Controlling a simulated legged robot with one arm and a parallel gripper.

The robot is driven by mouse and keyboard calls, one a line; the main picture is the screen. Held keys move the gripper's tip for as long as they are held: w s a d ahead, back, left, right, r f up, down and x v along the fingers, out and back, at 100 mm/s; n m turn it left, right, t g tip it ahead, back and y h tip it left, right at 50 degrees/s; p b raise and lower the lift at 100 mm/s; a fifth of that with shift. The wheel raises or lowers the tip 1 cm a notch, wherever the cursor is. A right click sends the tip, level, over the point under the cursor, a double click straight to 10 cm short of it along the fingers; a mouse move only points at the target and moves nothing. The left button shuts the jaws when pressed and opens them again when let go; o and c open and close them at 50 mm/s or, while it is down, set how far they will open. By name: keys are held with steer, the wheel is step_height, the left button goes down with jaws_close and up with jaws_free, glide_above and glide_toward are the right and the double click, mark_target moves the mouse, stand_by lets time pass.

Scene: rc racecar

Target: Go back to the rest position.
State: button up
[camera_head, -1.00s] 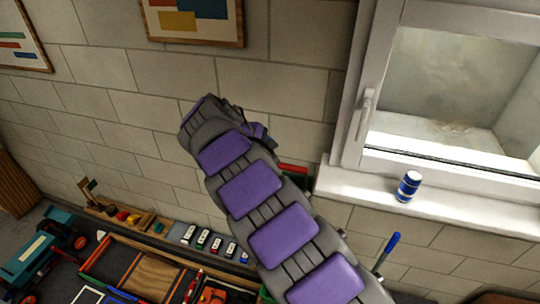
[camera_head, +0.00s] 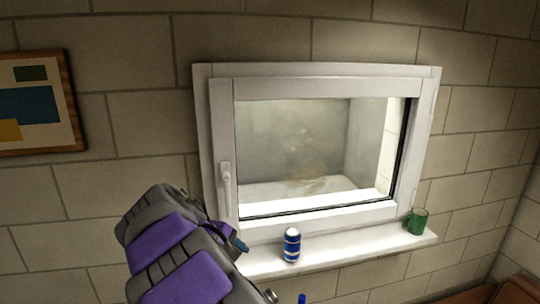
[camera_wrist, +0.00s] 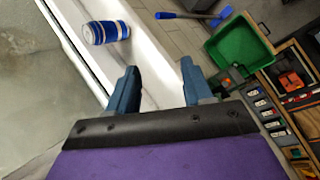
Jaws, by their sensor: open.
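My gripper shows in the wrist view (camera_wrist: 158,82), with two blue fingers spread apart and nothing between them. In the head view, my purple and grey arm rises from the bottom edge, left of the window. A blue fingertip (camera_head: 240,245) shows at its right side, close in the picture to the sill; the rest of the gripper is hidden behind the arm. A blue and white can (camera_head: 291,245) stands on the white sill. In the wrist view the can (camera_wrist: 106,32) is beyond and left of the fingers, apart from them.
The white window (camera_head: 315,150) is closed. A green mug (camera_head: 416,221) stands at the sill's right end (camera_head: 385,244). A framed picture (camera_head: 38,103) hangs at left. The wrist view shows a green bin (camera_wrist: 239,50), a blue-headed tool (camera_wrist: 200,15) and toy cars (camera_wrist: 268,112) lower down.

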steer(key=s+d+f+m+g+y+b, duration=0.15)
steer(key=s+d+f+m+b, duration=0.25)
steer(key=s+d, duration=0.45)
steer(key=s+d+f+m+g+b, duration=0.35)
steer(key=s+d+f, duration=0.2)
steer(key=d, duration=0.65)
steer(key=s+d+f+m+y+b, duration=0.1)
steer(key=s+f+m+y+b, duration=0.1)
steer(key=s+f+b, duration=0.2)
steer(key=s+d+f+m+g+y+b, duration=0.1)
steer(key=s+f+m+y+b, duration=0.1)
steer(key=s+f, duration=0.9)
steer(key=s+m+b, duration=0.1)
steer(key=s+b, duration=0.1)
steer(key=s, duration=0.6)
steer(key=shift+s+d+f+b, duration=0.15)
steer(key=shift+d+b, duration=0.05)
steer(key=shift+b, duration=0.15)
